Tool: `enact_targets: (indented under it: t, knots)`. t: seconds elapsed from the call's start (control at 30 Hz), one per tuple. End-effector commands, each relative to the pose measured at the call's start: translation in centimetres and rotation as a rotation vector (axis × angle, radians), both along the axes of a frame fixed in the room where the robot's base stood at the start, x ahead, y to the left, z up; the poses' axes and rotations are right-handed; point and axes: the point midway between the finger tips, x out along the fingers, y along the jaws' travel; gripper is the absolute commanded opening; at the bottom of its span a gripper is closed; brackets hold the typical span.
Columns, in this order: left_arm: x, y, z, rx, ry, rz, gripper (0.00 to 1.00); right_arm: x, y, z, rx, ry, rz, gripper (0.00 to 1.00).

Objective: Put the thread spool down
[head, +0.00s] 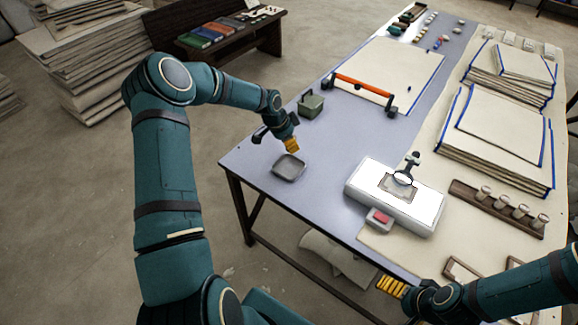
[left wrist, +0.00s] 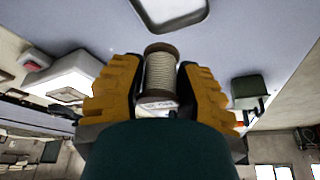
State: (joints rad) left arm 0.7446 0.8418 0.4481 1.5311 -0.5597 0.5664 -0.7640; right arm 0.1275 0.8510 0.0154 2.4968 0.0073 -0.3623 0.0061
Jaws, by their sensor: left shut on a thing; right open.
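In the left wrist view, a thread spool (left wrist: 160,72) with pale thread and brown ends sits between the two yellow fingers of my left gripper (left wrist: 160,90), which is shut on it. In the head view, my left gripper (head: 291,146) is over the blue-grey table near its left edge, just above and behind a small grey tray (head: 289,167). The spool is hidden there by the gripper. The tray also shows at the top of the left wrist view (left wrist: 172,26). My right gripper (head: 392,287) is open at the lower right, by the table's front edge.
A white light box (head: 362,180) with a magnifier stands right of the tray. A green container (head: 311,104) stands behind the gripper. An orange bar (head: 364,87) lies across a cloth (head: 410,65). Folded cloth stacks (head: 497,130) fill the right side. The table between tray and light box is clear.

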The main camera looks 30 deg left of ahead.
Motion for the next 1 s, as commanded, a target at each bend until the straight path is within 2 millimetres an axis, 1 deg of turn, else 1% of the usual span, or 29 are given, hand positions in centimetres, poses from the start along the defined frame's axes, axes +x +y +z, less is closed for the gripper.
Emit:
enact_targets:
  t: [0.1,0.2,0.33,0.57,0.8,1.0]
  knots:
    - [0.0,0.5,-1.8,-0.003,0.0,-0.006,0.07,0.0,0.0,-0.1,0.0,0.0,0.0,1.0]
    - [-0.1,0.5,-3.8,-0.004,0.001,-0.008,0.07,-0.1,0.0,-0.3,0.0,0.002,0.002,1.0]
    - [0.0,0.5,-5.8,-0.004,-0.001,-0.007,0.07,-0.1,0.0,-0.5,0.001,0.003,0.002,1.0]
    - [0.0,0.5,-7.4,-0.002,-0.002,-0.008,0.07,-0.2,0.1,-0.6,0.001,0.005,0.004,1.0]
    - [0.0,0.5,-10.4,-0.002,-0.001,-0.008,0.07,-0.3,0.1,-0.9,0.002,0.006,0.006,1.0]
    - [0.0,0.5,-10.4,-0.001,-0.003,-0.007,0.07,-0.3,0.1,-0.9,0.002,0.006,0.006,1.0]
